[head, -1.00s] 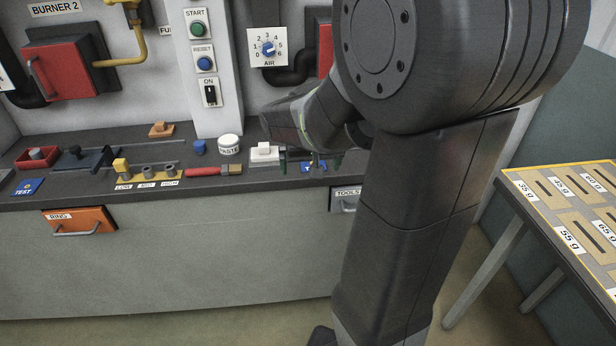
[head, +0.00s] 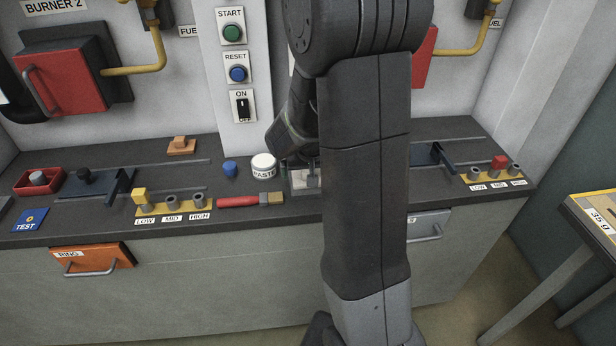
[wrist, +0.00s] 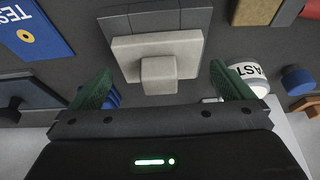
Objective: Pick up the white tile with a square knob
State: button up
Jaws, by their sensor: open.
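The white tile (wrist: 190,50) with a square knob (wrist: 158,73) lies flat near the top centre of the wrist view. In the head view the tile (head: 305,181) shows only in part, at the counter's front, beside my arm. My gripper (wrist: 161,88) is open, with one green fingertip on each side of the knob in the picture. The fingers hold nothing, and I cannot tell their height above the tile. In the head view my gripper (head: 300,162) is just above the tile, partly hidden by my arm.
The white paste jar (head: 264,166) and a blue knob (head: 230,168) stand left of the tile. A red-handled brush (head: 237,202) lies at the front left. A blue TEST tile (head: 30,220) is at the far left. A wall rises behind the counter.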

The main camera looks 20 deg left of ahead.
jog(key=c, duration=1.1)
jog(key=shift+o, duration=0.2)
